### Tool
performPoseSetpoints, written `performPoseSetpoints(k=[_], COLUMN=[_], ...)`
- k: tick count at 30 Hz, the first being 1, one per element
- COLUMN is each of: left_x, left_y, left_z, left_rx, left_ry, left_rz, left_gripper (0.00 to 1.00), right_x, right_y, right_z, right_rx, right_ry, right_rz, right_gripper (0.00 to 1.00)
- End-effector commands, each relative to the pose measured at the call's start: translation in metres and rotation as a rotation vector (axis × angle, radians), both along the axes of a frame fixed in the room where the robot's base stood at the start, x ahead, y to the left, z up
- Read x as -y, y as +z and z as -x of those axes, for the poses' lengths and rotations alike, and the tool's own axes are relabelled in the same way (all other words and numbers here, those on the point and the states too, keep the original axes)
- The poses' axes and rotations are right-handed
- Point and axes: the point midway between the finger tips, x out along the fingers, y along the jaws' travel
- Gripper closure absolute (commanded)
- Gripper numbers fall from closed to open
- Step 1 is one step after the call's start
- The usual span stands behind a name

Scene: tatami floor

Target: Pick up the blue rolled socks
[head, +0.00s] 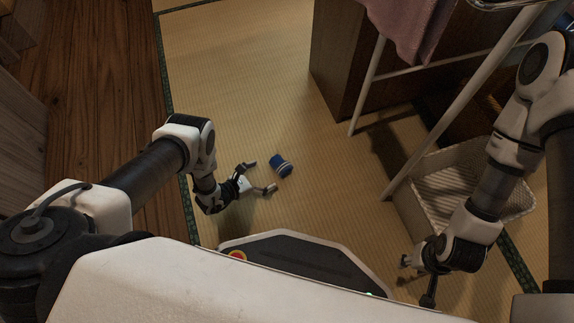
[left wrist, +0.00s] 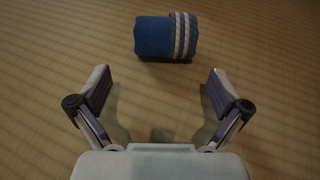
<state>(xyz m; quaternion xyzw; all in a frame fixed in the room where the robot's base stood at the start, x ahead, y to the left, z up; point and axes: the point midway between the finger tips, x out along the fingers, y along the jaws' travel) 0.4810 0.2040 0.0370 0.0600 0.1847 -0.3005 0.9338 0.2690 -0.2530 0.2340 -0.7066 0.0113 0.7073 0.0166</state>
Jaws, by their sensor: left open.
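The blue rolled socks (head: 281,165) with pale stripes lie on the tatami floor, just beyond my left gripper (head: 262,175). In the left wrist view the socks (left wrist: 165,37) lie ahead of the fingertips, roughly centred between them, with the stripes on their right part. My left gripper (left wrist: 159,88) is open and empty, its two fingers spread apart, and it does not touch the socks. My right gripper (head: 416,279) hangs at the lower right, far from the socks; whether it is open or shut is unclear.
A woven basket (head: 425,215) with a light lining stands at the right. A white-legged rack (head: 415,160) with a pink cloth (head: 408,25) is near it, before a dark wooden cabinet (head: 335,70). The tatami (head: 230,80) around the socks is clear.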

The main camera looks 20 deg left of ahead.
Motion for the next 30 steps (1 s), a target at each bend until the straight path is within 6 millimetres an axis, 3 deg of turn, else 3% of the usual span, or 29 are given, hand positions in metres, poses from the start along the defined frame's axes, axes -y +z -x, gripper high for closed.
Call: performPoseSetpoints(k=[12,20,24,30], left_x=[0.041,0.045,0.045,0.045], left_y=[-0.019,-0.017,-0.017,-0.017], left_z=[-0.047,-0.053,-0.053,-0.053], left_rx=[-0.001,-0.003,-0.004,-0.004], left_ry=[-0.006,-0.004,-0.005,-0.005], left_rz=[0.001,-0.001,0.000,-0.001], left_gripper=[0.00,0.00,0.46,0.48], right_x=[0.000,0.001,0.001,0.001], right_y=[-0.041,-0.039,-0.039,-0.039], right_z=[-0.001,-0.002,-0.001,-0.001], right_rx=[0.002,0.004,0.004,0.004], right_ry=[-0.004,-0.006,-0.006,-0.006], right_rz=[0.001,0.001,0.001,0.001], right_gripper=[0.60,0.60,0.60,0.60])
